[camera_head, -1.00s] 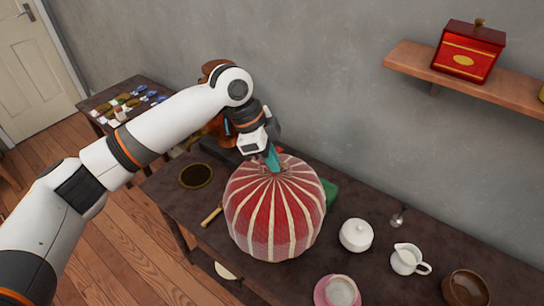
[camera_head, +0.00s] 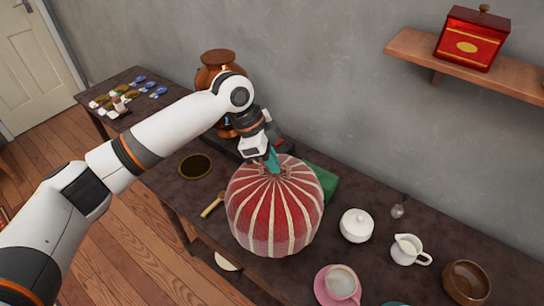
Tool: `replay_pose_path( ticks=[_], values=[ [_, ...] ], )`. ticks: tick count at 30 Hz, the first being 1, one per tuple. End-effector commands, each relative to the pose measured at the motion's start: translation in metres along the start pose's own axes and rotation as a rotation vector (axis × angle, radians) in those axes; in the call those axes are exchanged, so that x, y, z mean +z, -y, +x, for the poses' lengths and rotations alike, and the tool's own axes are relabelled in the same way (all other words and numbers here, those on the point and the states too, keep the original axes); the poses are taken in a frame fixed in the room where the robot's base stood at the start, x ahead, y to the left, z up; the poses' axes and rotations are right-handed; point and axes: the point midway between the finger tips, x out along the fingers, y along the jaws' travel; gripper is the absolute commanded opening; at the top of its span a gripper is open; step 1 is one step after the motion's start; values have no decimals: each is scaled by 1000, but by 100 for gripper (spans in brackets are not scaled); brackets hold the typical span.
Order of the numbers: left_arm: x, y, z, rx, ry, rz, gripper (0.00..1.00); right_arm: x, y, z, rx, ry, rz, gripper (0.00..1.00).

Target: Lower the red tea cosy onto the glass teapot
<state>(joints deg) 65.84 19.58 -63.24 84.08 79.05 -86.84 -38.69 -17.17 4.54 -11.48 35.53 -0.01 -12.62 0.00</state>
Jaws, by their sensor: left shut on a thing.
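The red tea cosy (camera_head: 275,210), striped with cream, is a large rounded dome over the table near the middle of the head view. My left gripper (camera_head: 272,160) is above it, shut on its gathered top. The cosy hangs upright below the fingers. The glass teapot is not visible; the cosy may hide it. I cannot tell whether the cosy's lower edge touches the table. My right gripper is not in view.
A green cloth (camera_head: 323,180) lies behind the cosy. A copper urn (camera_head: 214,68) stands behind my arm.

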Motion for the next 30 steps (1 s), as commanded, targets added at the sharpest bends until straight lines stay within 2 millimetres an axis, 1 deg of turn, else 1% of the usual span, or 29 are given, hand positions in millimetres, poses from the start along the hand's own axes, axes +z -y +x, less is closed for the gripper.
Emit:
replay_pose_path(
  ticks=[18,30],
  values=[
    [-9,0,24,1,1,1,0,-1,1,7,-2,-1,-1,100],
    [-11,0,28,1,1,1,0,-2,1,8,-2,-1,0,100]
  ],
)
